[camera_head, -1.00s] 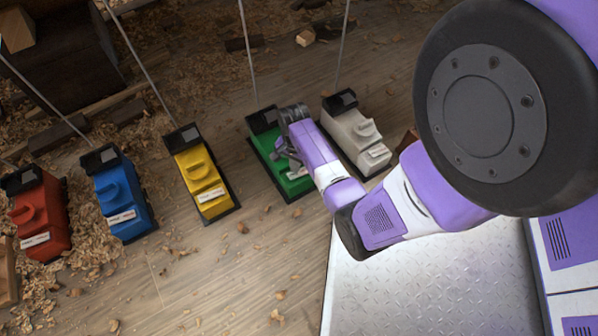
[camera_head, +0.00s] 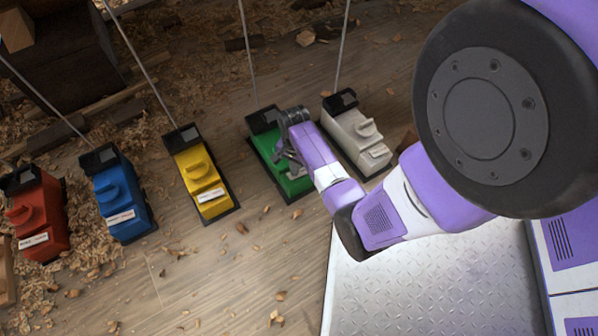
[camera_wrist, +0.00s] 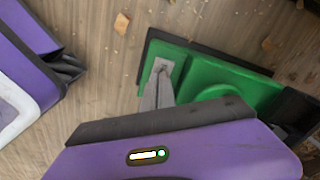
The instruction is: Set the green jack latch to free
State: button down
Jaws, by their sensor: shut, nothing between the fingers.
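The green jack (camera_head: 266,146) stands on the wooden floor, between the yellow jack and the white jack. It also shows in the wrist view (camera_wrist: 205,75), where a round raised green part (camera_wrist: 225,92) is partly hidden by my wrist. My gripper (camera_head: 287,165) is over the green jack. The latch's setting cannot be read, as my arm and gripper cover much of the jack.
A white jack (camera_head: 352,139) stands close on the right of the green one. A yellow jack (camera_head: 200,177), a blue jack (camera_head: 119,199) and a red jack (camera_head: 40,215) stand to the left. Thin rods rise from the jacks. Wood shavings litter the floor.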

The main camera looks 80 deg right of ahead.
jog(key=shift+f, duration=0.55)
dwell(0.4)
notch_tip(320, 180, up, 7)
jog(key=p, duration=0.7)
jog(key=shift+r+p, duration=0.1)
jog(key=shift+p, duration=0.3)
dwell(0.4)
